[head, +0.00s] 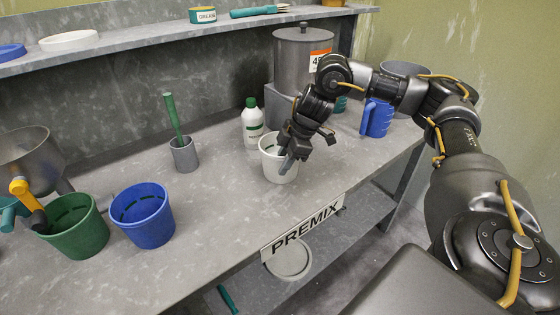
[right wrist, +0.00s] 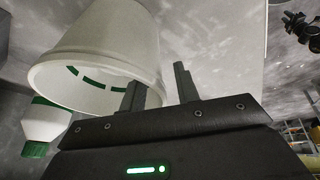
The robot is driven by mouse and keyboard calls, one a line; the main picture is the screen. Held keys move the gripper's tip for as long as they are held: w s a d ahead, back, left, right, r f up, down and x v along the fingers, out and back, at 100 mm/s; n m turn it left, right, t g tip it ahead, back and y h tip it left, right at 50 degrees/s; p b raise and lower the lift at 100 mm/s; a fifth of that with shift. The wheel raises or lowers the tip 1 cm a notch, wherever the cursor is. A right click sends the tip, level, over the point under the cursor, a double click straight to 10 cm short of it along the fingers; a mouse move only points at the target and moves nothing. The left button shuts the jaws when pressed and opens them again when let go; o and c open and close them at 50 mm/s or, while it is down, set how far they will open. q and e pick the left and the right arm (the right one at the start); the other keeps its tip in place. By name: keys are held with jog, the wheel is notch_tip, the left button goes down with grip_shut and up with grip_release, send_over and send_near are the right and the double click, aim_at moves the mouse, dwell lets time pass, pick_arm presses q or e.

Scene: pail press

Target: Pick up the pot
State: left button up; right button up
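The pot, a small white pail (head: 270,163) with a green marking, stands upright on the grey bench near its front edge. My right gripper (head: 289,161) is at the right side of its rim, tilted down, and partly covers it. In the right wrist view the pot (right wrist: 95,40) appears upside down, with its open mouth showing. The right gripper's two fingers (right wrist: 160,90) are spread, one overlapping the mouth and one beyond the wall; contact cannot be told. A dark jointed part, seemingly my left gripper (right wrist: 301,30), shows small at that view's upper right.
A white bottle (head: 252,122) with a green cap stands just behind the pot, and a lidded grey canister (head: 300,60) behind that. A blue jug (head: 376,118) stands right. A blue pail (head: 143,230), green pail (head: 78,240) and grey cup (head: 184,156) stand left.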

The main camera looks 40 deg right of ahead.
grip_shut()
dwell(1.3)
